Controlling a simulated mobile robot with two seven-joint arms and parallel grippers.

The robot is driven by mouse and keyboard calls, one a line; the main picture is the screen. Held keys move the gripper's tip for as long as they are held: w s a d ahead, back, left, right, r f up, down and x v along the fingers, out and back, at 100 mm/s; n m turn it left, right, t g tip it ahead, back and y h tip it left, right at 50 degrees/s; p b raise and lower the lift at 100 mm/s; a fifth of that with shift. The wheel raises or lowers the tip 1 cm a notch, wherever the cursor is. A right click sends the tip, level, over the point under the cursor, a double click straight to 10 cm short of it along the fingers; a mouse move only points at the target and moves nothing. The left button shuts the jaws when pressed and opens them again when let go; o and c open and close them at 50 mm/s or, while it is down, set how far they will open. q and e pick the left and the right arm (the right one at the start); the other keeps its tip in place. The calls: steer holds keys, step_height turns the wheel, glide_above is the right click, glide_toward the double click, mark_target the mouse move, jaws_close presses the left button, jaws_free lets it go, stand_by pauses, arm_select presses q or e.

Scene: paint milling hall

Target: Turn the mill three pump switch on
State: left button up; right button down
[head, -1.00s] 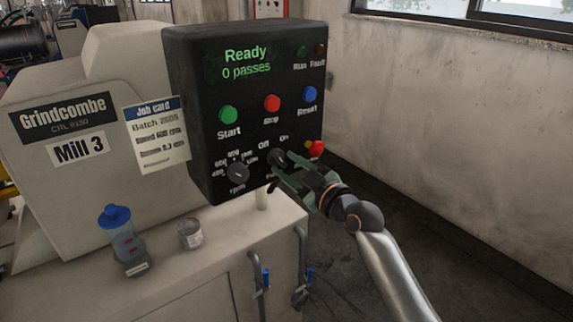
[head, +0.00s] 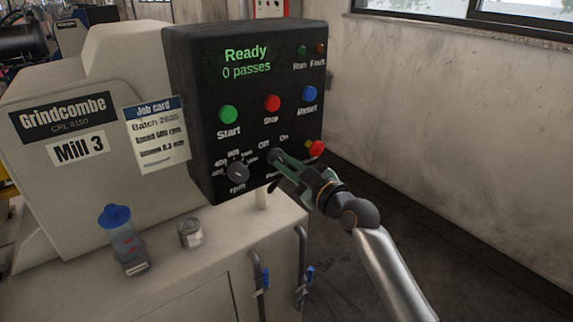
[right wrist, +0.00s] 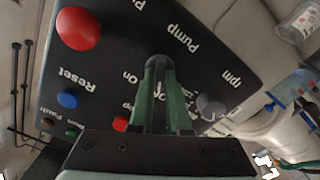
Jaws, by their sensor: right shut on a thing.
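The black control panel (head: 195,100) of Mill 3 faces me, its display reading Ready, 0 passes. The pump switch (head: 274,156) is a small dark knob low on the panel, below the Off and On labels. My right gripper (head: 280,162) is shut on this knob, its green fingers covering most of it. In the right wrist view the fingertips (right wrist: 158,64) meet at the knob, between the Pump label and the On label. Which way the knob points is hidden. My left gripper is not in view.
The rpm knob (head: 238,172) is close left of the gripper, and a red mushroom button (head: 315,148) close right. Start (head: 228,115), Stop (head: 271,103) and Reset (head: 309,94) buttons sit above. A blue-lidded bottle (head: 120,235) and small can (head: 190,234) stand on the ledge.

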steer(key=shift+m, duration=0.4)
steer(key=m+p, duration=0.2)
steer(key=m, duration=0.3)
steer(key=shift+m, duration=0.3)
steer(key=m+p, duration=0.2)
steer(key=m, duration=0.3)
steer(key=shift+f+m, duration=0.1)
steer(key=shift+m, duration=0.3)
stand_by(0.3)
steer(key=c, duration=0.9)
jaws_free()
steer(key=v, duration=1.2)
steer(key=shift+s+d, duration=0.15)
steer(key=shift+s, duration=0.05)
